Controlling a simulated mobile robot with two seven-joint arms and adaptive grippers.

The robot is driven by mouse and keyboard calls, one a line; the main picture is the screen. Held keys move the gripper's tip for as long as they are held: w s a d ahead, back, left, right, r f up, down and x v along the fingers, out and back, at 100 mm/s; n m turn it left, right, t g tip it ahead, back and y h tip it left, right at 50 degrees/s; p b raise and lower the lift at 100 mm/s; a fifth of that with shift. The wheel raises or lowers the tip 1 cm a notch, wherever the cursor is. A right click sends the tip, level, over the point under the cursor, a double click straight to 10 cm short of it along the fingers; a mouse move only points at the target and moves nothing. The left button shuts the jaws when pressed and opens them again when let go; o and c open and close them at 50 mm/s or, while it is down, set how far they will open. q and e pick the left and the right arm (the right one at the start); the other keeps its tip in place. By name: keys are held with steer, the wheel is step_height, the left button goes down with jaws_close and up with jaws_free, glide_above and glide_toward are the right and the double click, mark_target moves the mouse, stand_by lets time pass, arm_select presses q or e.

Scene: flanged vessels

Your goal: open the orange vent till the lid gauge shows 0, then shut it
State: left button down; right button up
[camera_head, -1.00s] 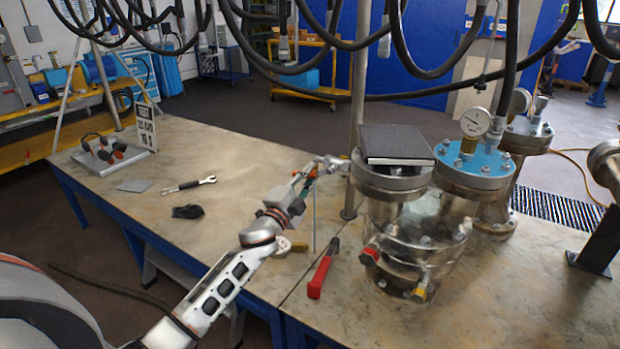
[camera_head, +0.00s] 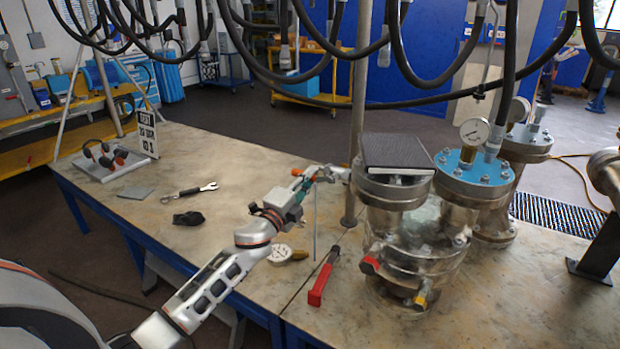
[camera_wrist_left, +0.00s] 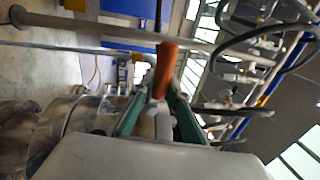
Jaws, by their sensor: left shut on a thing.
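The orange vent handle (camera_head: 297,172) is beside the left vessel, at the end of a pale metal fitting that runs to the vessel's flange. My left gripper (camera_head: 306,180) is shut on it. In the left wrist view the orange handle (camera_wrist_left: 166,68) stands up between the green finger pads (camera_wrist_left: 160,115). Whether the valve is open cannot be told. A round white gauge (camera_head: 475,132) stands on the blue lid (camera_head: 474,166) of the middle vessel; its reading is too small to tell. My right gripper is not in view.
A black flat box (camera_head: 397,153) lies on the left vessel's flange. Thick black hoses (camera_head: 415,65) hang overhead. A tray (camera_head: 108,166) stands far left.

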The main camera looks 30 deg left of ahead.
arm_select(q)
steer(key=shift+r, duration=0.1)
steer(key=c, duration=2)
jaws_free()
steer(key=shift+o, duration=0.2)
steer(key=shift+s+f, duration=0.2)
steer(key=shift+s, duration=0.3)
steer(key=d+v, duration=0.1)
steer(key=v, duration=1)
steer(key=shift+a, duration=0.45)
steer(key=shift+r, duration=0.1)
